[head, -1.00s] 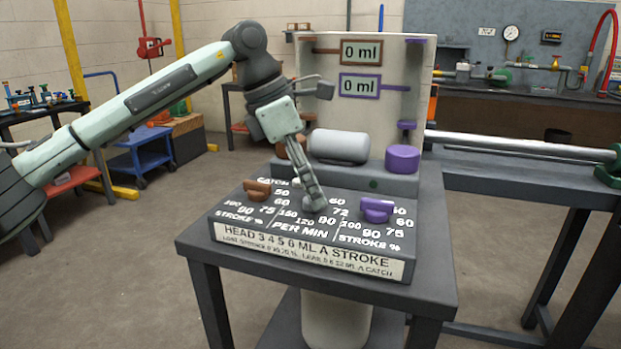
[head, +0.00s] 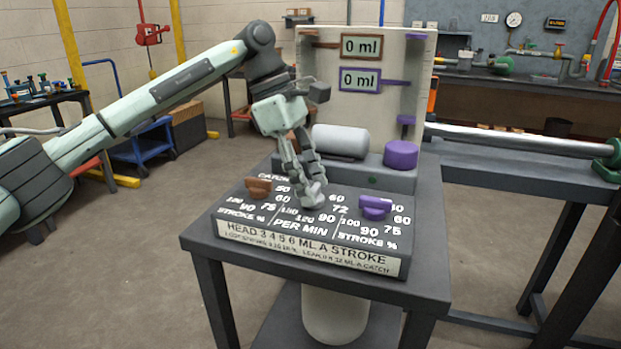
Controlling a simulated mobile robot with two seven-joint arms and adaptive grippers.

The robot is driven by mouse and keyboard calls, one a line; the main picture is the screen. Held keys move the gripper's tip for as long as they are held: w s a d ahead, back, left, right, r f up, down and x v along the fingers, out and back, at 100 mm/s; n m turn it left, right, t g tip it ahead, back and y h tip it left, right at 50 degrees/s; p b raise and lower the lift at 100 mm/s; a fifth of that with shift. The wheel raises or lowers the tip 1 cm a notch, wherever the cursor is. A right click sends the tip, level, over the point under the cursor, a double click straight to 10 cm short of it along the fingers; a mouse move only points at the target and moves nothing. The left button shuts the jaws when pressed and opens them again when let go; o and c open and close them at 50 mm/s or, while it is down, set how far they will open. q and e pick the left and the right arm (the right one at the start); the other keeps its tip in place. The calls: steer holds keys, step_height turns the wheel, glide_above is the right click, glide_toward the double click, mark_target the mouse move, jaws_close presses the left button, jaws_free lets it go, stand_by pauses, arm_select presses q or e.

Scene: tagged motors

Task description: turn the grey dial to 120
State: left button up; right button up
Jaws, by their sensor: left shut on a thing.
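The sloped panel (head: 228,216) on the table carries printed scales, with "PER MIN" under the middle one. My left gripper (head: 312,200) reaches down onto the middle scale with its fingers shut. The grey dial sits between those fingertips and is almost wholly hidden, so I cannot read its setting. The middle scale shows numbers such as 60, 72, 90, 120 and 150 around the fingertips. A brown dial (head: 258,187) is on the left scale and a purple dial (head: 375,207) on the right scale. My right gripper is not in view.
Behind the panel stand a grey cylinder (head: 340,141), a purple drum (head: 401,154) and an upright board (head: 340,110) with two displays reading 0 ml. A long metal rod (head: 510,138) runs right. The dark table (head: 200,240) has open floor in front.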

arm_select(q)
steer(key=o, duration=1.2)
steer(key=shift+c, duration=0.2)
steer(key=v, duration=1.2)
steer(key=shift+d, duration=0.1)
steer(key=x, duration=1.2)
steer(key=shift+f, duration=0.1)
steer(key=shift+r, duration=0.2)
